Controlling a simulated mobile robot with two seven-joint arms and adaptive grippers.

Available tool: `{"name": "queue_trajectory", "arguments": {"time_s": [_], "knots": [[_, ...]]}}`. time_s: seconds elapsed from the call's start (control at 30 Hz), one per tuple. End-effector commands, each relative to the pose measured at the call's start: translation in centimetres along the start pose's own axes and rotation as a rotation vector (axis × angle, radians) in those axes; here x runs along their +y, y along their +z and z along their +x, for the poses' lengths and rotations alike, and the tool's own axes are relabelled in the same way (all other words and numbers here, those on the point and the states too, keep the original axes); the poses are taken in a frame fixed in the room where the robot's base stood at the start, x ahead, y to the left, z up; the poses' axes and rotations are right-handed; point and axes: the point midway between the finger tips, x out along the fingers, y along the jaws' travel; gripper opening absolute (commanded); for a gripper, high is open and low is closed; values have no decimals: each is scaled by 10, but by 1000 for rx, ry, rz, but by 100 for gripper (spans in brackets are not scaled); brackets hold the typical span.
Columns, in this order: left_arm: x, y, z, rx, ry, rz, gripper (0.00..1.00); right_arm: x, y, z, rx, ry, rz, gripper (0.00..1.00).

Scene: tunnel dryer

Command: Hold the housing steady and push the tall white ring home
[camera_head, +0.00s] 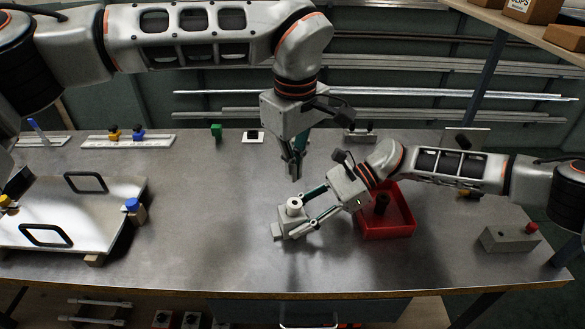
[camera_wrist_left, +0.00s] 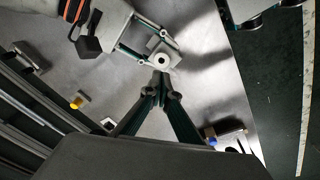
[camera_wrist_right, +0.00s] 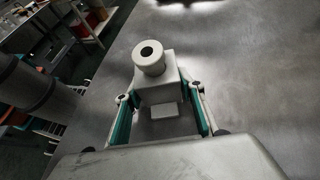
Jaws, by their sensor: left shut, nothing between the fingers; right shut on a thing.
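The housing (camera_head: 288,218) is a pale grey block on the metal table, near the middle front. The tall white ring (camera_head: 294,203) stands upright on top of it, its dark bore showing in the right wrist view (camera_wrist_right: 149,57). How deep the ring sits I cannot tell. My right gripper (camera_head: 291,222) is shut on the housing, with a finger on either side of the block (camera_wrist_right: 162,90). My left gripper (camera_head: 295,173) is shut and empty, pointing down above and a little behind the ring. In the left wrist view its fingertips (camera_wrist_left: 161,86) appear close to the ring (camera_wrist_left: 162,60).
A red bin (camera_head: 402,226) with a dark part (camera_head: 382,203) inside stands right of the housing. A grey box with a red button (camera_head: 510,239) is further right. A metal plate with two black handles (camera_head: 105,207) lies left. The table between plate and housing is clear.

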Motion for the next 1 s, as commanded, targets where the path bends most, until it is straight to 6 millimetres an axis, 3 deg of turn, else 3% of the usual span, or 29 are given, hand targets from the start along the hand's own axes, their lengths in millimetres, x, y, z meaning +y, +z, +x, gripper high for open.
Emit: {"name": "queue_trajectory", "arguments": {"time_s": [0.2, 0.7, 1.0], "knots": [[0, -2, 8, -66, -56, -154, 0, 0, 0, 0, 1, -2, -1, 20], [-2, 0, 56, -67, -58, -159, 0, 0, 0, 0, 1, -1, -1, 20], [-3, 1, 66, -67, -57, -159, 0, 0, 0, 0, 1, -2, -1, 20]]}}
